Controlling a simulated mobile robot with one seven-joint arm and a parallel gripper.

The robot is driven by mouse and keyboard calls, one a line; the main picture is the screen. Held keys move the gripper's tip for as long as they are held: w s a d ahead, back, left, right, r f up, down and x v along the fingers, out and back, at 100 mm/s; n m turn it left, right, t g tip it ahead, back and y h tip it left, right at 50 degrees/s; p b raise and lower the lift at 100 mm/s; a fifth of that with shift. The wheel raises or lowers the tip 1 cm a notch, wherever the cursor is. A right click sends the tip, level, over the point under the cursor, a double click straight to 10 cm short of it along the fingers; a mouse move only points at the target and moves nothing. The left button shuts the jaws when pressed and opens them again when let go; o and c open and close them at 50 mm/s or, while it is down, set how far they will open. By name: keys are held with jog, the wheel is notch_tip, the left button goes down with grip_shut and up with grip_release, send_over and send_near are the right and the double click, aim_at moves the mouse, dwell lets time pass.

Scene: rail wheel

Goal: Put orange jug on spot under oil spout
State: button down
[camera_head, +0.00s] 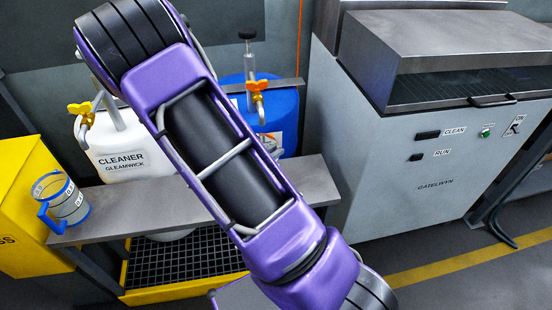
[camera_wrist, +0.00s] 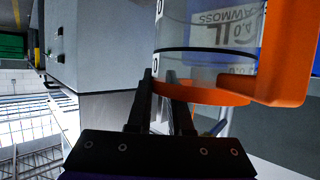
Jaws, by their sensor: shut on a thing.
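The orange jug (camera_wrist: 205,92) fills the upper right of the wrist view, with a clear marked body, an orange ring and a thick orange handle. My gripper (camera_wrist: 166,88) is shut on the jug; its fingers meet the orange part, but the exact grip is unclear. In the head view my arm hides the jug and the gripper. The blue drum (camera_head: 287,105) stands on the shelf behind my arm, with an orange-handled spout (camera_head: 257,88). The spot under this spout is hidden or cannot be made out. A label with large letters shows through the jug.
A white cleaner container (camera_head: 118,160) with a yellow tap stands left on the grey shelf (camera_head: 312,182). A blue-handled jug (camera_head: 66,205) is at the shelf's left end by a yellow cabinet (camera_head: 30,215). A grey machine (camera_head: 400,190) stands right. A black grate lies below.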

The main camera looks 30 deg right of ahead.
jog(key=f, duration=0.2)
jog(key=d+f+b, duration=0.1)
jog(key=shift+w+f, duration=0.25)
jog(key=shift+w, duration=0.05)
jog(key=shift+f, duration=0.15)
jog(key=c, duration=0.8)
grip_release()
